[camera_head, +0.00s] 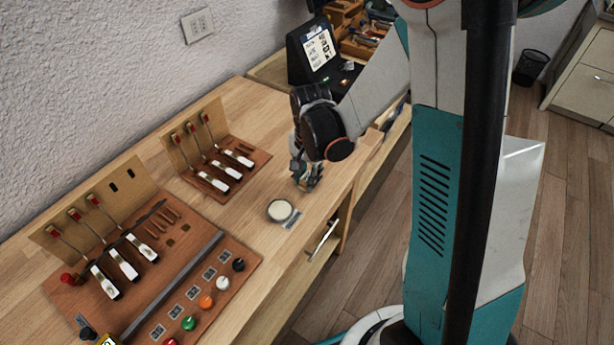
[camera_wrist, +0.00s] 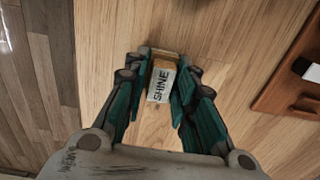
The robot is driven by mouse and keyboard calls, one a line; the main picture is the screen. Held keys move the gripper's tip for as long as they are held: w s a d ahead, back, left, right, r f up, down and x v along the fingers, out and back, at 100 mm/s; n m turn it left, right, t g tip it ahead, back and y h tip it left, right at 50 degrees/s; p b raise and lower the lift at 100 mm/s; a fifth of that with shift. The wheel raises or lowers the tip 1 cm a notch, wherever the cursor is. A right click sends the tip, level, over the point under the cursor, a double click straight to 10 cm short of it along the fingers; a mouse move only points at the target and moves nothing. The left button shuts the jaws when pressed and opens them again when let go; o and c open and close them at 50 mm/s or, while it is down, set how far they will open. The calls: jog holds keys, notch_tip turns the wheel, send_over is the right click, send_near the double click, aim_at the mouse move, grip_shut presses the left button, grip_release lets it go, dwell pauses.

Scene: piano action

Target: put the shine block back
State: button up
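The shine block (camera_wrist: 162,84) is a small block with an orange-tan end and a white face printed SHINE. It sits between the teal fingers of my gripper (camera_wrist: 158,80) in the wrist view, with a finger close against each side. My gripper appears shut on it. In the head view my gripper (camera_head: 305,178) points down low over the wooden bench (camera_head: 250,185), near its front edge. The fingers hide the block there. I cannot tell whether the block touches the bench.
A round dish with a pale filling (camera_head: 280,211) and a small label card (camera_head: 293,220) lie in front of my gripper. A key-action stand (camera_head: 225,165) is to the left. A larger board (camera_head: 150,260) with several coloured knobs is nearer.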

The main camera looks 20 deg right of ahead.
jog(key=o, duration=0.4)
jog(key=shift+o, duration=0.2)
notch_tip(320, 180, up, 13)
jog(key=p, duration=0.4)
jog(key=s+r+n+t, duration=0.6)
jog(key=s+r+n, duration=0.4)
jog(key=s, duration=0.5)
jog(key=shift+r+n+t, duration=0.4)
jog(key=shift+r, duration=0.8)
